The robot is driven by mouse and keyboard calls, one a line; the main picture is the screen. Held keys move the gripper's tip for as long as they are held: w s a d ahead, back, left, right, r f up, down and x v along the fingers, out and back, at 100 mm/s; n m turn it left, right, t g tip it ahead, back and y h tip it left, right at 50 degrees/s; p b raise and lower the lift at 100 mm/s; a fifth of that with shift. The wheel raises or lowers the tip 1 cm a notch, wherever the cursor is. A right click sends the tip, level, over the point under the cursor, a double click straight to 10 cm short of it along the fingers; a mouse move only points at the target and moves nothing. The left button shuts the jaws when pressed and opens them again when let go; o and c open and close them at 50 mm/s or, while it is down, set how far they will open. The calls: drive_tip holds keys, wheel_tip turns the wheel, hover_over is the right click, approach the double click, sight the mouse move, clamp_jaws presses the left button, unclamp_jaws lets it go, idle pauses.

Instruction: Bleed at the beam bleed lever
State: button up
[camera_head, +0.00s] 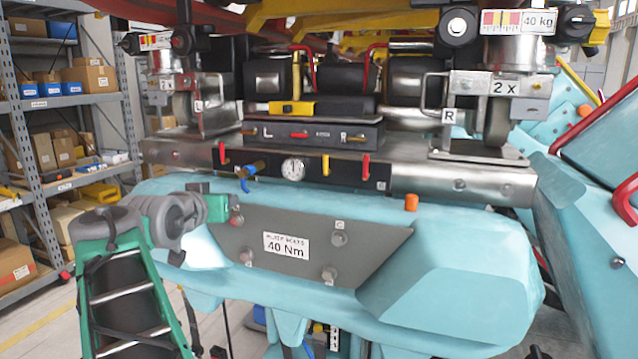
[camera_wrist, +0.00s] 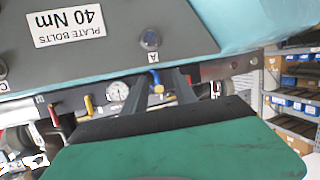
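The beam's dark panel holds a blue-and-yellow lever (camera_head: 250,177), a round gauge (camera_head: 293,169), a yellow lever (camera_head: 326,165) and a red lever (camera_head: 366,167). Another red lever (camera_head: 222,153) is at its left end. No readable label shows which is the bleed lever. My gripper (camera_head: 215,207) is at the lower left of the panel, in front of the plate's upper left corner. In the wrist view my gripper (camera_wrist: 160,75) is open and empty, fingers apart. The blue lever (camera_wrist: 155,80) shows between the fingers, beyond them; contact cannot be told.
A grey plate marked 40 Nm (camera_head: 310,247) with bolts sits below the beam on the pale blue body. An orange cap (camera_head: 411,202) stands to the right. A black box (camera_head: 315,133) sits on the beam. Shelves with boxes (camera_head: 65,120) are at the left.

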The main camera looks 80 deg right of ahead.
sight(324, 160)
drive_tip(key=s+d+r+m+g, duration=0.2)
drive_tip(key=s, duration=0.3)
drive_tip(key=s+d+r+m+g+h, duration=0.1)
drive_tip(key=s+d+r+m+g, duration=0.1)
drive_tip(key=s, duration=0.4)
drive_tip(key=s+d+r+m+g+h+b, duration=0.1)
drive_tip(key=s+d+r+m+g, duration=0.1)
drive_tip(key=s+d+g, duration=0.1)
drive_tip(key=shift+s+d+r+g, duration=0.1)
drive_tip(key=shift+s+d+g, duration=0.1)
drive_tip(key=shift+s+d, duration=0.3)
drive_tip(key=shift+s+d+g, duration=0.2)
drive_tip(key=shift+s, duration=0.45)
drive_tip(key=p+x, duration=0.2)
drive_tip(key=x, duration=0.4)
drive_tip(key=shift+w+r+p, duration=0.15)
drive_tip(key=shift+p, duration=0.15)
drive_tip(key=shift+d, duration=0.5)
drive_tip(key=shift+c, duration=0.5)
clamp_jaws()
